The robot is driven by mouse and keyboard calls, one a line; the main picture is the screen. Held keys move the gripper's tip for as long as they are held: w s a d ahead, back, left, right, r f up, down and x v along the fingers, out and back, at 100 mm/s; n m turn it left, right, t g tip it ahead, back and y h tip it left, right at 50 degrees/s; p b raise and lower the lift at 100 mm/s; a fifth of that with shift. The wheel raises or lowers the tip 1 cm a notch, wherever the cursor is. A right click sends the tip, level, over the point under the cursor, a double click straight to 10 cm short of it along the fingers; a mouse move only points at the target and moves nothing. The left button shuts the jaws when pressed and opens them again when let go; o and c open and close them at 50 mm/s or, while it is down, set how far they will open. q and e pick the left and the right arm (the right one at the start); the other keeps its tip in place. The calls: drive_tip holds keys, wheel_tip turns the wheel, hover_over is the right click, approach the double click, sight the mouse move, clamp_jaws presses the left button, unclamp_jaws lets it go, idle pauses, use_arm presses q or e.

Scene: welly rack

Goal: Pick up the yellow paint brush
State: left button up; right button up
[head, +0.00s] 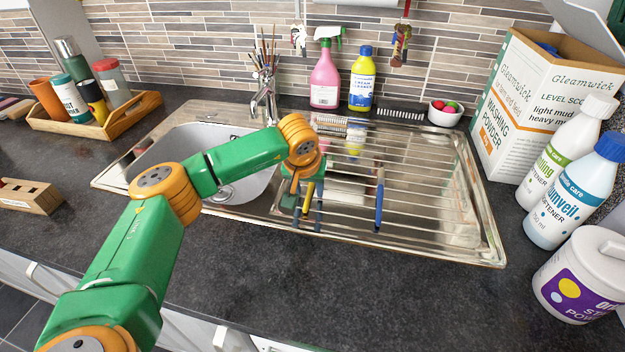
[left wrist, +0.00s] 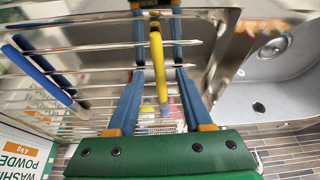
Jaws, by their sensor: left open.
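The yellow paint brush (head: 308,196) lies on the ribbed steel drainer, right of the sink bowl, mostly hidden in the head view by my left gripper (head: 307,208). In the left wrist view, the yellow brush (left wrist: 160,72) runs lengthwise between the two blue fingers of my left gripper (left wrist: 158,42). The fingers are apart, one on each side of the brush, with gaps showing. I cannot tell how far the fingertips are above the drainer. My right gripper is in neither view.
A blue brush (head: 380,198) lies on the drainer to the right. The sink bowl (head: 240,190) is on the left. Bottles and a washing powder box (head: 535,100) crowd the right side. The front counter (head: 330,285) is clear.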

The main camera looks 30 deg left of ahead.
use_arm(q)
drive_tip(key=shift+f, duration=0.15)
clamp_jaws()
